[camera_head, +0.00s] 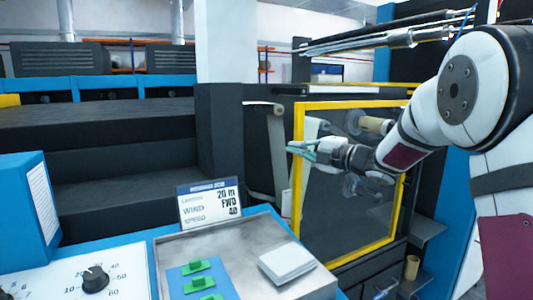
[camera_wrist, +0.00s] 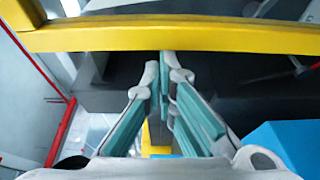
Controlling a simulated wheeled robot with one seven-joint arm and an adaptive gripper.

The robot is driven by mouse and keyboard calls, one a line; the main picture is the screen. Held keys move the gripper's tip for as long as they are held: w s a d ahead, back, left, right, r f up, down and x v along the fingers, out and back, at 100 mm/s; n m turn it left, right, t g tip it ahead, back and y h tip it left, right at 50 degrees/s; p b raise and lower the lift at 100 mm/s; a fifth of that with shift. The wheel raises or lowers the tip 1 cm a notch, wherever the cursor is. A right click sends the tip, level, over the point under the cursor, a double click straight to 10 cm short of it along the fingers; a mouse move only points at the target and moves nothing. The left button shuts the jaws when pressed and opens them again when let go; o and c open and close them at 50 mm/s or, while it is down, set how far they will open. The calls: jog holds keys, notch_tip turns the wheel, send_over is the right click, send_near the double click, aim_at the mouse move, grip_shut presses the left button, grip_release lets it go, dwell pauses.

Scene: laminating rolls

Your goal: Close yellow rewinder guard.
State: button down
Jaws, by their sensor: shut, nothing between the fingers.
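The yellow rewinder guard (camera_head: 298,180) is a yellow frame around a clear panel, standing in the middle right of the head view. Rolls show behind and through its panel. My gripper (camera_head: 290,148) is in front of the guard's left upright in the head view, with its fingers pointing left. In the wrist view a yellow bar of the guard (camera_wrist: 200,36) crosses the top, just beyond the fingertips. My gripper (camera_wrist: 164,58) is shut and empty there. I cannot tell whether the fingertips touch the bar.
A control desk with a metal plate (camera_head: 215,246), green switches (camera_head: 196,267) and a black knob (camera_head: 96,278) stands at the front left. A sign (camera_head: 210,203) stands on it. A dark stepped machine (camera_head: 110,140) fills the left. A small shelf (camera_head: 425,232) is right of the guard.

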jog(key=w+d, duration=0.3)
jog(key=d, duration=0.5)
jog(key=shift+w+d, duration=0.25)
jog(key=shift+d, duration=0.1)
jog(key=shift+r, duration=0.1)
